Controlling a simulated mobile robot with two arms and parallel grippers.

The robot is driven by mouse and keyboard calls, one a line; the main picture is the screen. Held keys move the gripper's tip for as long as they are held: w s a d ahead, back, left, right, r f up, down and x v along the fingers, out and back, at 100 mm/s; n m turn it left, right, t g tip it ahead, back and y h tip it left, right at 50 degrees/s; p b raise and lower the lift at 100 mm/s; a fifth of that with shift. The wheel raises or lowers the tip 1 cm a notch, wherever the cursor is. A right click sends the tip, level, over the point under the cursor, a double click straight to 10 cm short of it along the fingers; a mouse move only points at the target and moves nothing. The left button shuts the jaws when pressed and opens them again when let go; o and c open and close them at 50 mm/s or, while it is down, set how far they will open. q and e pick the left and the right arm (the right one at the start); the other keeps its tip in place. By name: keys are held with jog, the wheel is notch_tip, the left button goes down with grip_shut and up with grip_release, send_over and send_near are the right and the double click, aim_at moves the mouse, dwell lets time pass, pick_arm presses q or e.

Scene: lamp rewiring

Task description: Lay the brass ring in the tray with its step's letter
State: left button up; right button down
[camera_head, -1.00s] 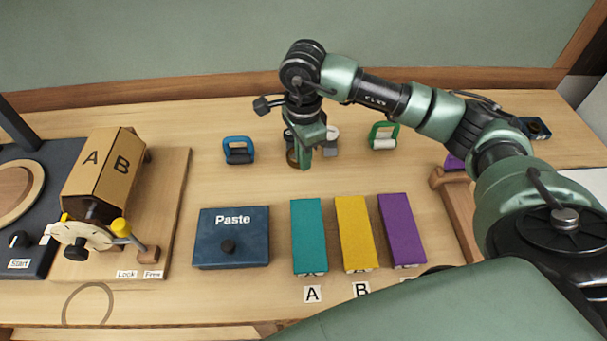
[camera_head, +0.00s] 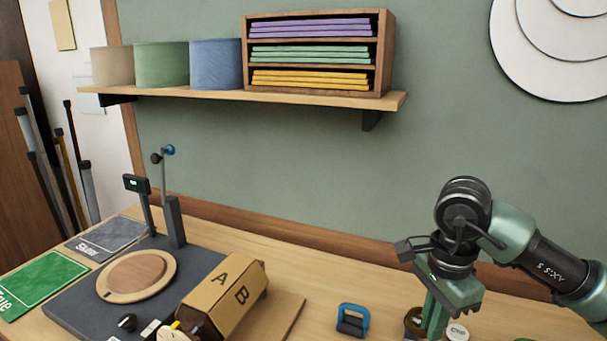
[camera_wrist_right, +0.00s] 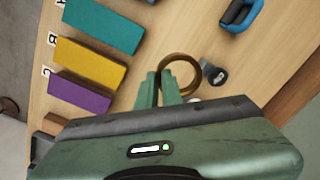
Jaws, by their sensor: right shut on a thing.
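My right gripper (camera_head: 432,328) is low over the bench at the lower right of the head view. In the right wrist view its fingers (camera_wrist_right: 159,78) are shut on the brass ring (camera_wrist_right: 182,60), which stands out beyond the fingertips. Whether the ring touches the bench is unclear. Three long blocks lie in a row there: teal (camera_wrist_right: 103,27), yellow (camera_wrist_right: 90,64) and purple (camera_wrist_right: 79,92). Letter labels, B (camera_wrist_right: 52,39) and C (camera_wrist_right: 46,72) among them, lie at their ends. No open lettered tray is clear. My left gripper is out of view.
A blue-handled clamp (camera_head: 352,320) stands left of the right gripper. A small dark round part (camera_wrist_right: 216,76) lies beside the ring. A brown box lettered A and B (camera_head: 225,295) and a turntable base (camera_head: 85,300) are farther left. A shelf (camera_head: 220,95) hangs above.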

jog(key=shift+s+a+f+n, duration=0.85)
jog(key=shift+s+f+n, duration=0.65)
jog(key=shift+n, duration=1.05)
jog(key=shift+s+a+f+n, duration=0.95)
jog(key=shift+s+n, duration=0.85)
jog(key=shift+n, duration=0.8)
jog(key=shift+s+a+f+n, duration=0.7)
jog(key=shift+s+f+n, duration=0.85)
jog(key=shift+n, duration=1)
jog(key=shift+r, duration=0.1)
